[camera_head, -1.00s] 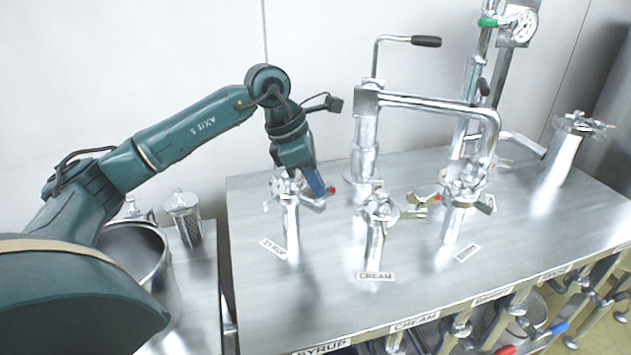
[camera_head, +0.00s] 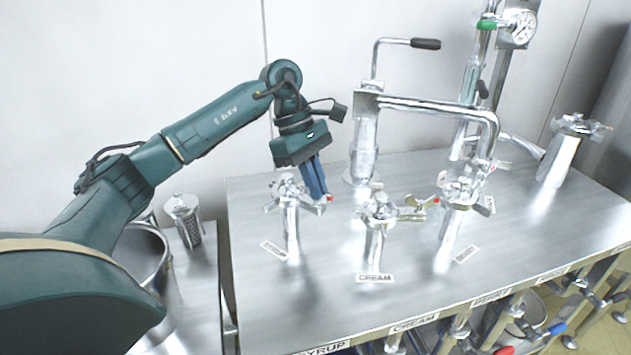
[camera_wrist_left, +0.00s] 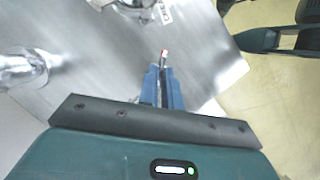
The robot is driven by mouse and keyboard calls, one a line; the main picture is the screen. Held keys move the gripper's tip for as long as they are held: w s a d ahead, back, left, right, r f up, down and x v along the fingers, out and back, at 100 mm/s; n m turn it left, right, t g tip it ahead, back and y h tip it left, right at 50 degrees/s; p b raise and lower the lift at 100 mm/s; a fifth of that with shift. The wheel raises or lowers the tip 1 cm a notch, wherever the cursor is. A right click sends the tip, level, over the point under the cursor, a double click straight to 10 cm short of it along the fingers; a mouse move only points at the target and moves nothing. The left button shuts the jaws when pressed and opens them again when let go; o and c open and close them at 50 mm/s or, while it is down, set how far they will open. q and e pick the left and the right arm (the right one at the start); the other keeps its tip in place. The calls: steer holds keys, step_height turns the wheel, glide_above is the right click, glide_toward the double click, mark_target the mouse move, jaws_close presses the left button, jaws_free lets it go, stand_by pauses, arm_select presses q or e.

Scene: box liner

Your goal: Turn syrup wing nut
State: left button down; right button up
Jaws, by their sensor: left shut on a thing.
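The syrup post (camera_head: 291,232) is a shiny metal tube with a clamped cap (camera_head: 287,187). It stands at the left of the steel table, by the SYRUP label (camera_head: 273,250). Its wing nut (camera_head: 329,199) has a red tip and sticks out to the right of the cap. My left gripper (camera_head: 323,197) comes down from above with its blue fingers shut on this wing nut. In the left wrist view the red tip of the wing nut (camera_wrist_left: 164,53) shows at the end of the closed fingers (camera_wrist_left: 164,82). My right gripper is not in view.
A tall pipe with a black-handled crank (camera_head: 425,43) rises behind. A metal pot (camera_head: 165,270) is at the left.

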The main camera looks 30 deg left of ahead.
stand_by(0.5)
arm_select(q)
steer(key=c, duration=1.6)
jaws_free()
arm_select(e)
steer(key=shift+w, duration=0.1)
arm_select(q)
steer(key=p+v, duration=0.1)
steer(key=v, duration=1.2)
steer(key=shift+w+a, duration=0.1)
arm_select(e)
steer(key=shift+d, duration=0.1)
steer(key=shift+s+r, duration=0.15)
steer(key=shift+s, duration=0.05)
